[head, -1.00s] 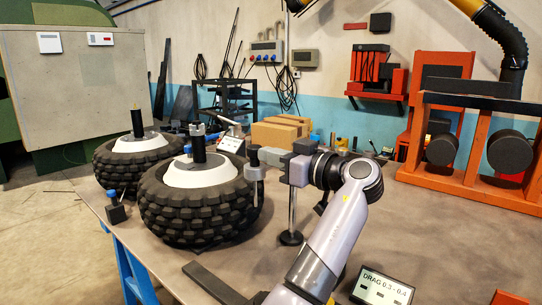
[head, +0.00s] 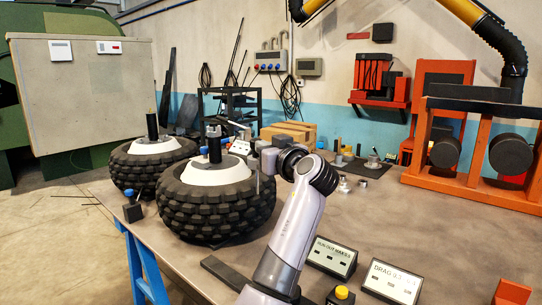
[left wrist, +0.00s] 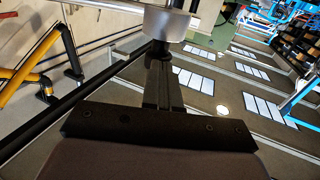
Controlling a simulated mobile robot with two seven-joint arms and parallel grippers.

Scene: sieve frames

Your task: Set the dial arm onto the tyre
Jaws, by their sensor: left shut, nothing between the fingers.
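The nearer tyre (head: 215,212) lies flat on the bench, with a white hub and an upright black post (head: 214,150). A silver fitting (head: 213,131) sits at the top of that post. A second tyre (head: 130,170) lies behind it to the left. My left gripper (head: 262,152) is just right of the nearer tyre's hub, at about its height. In the left wrist view its dark fingers (left wrist: 163,80) are together and empty, and a grey round part (left wrist: 166,22) shows at their tips. I cannot clearly single out the dial arm. My right gripper is out of view.
Two label cards (head: 332,257) (head: 393,281) and a yellow-topped button (head: 341,295) stand at the front. A blue-topped black block (head: 132,208) is beside the tyres. Cardboard boxes (head: 289,133) and an orange frame (head: 475,150) stand behind.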

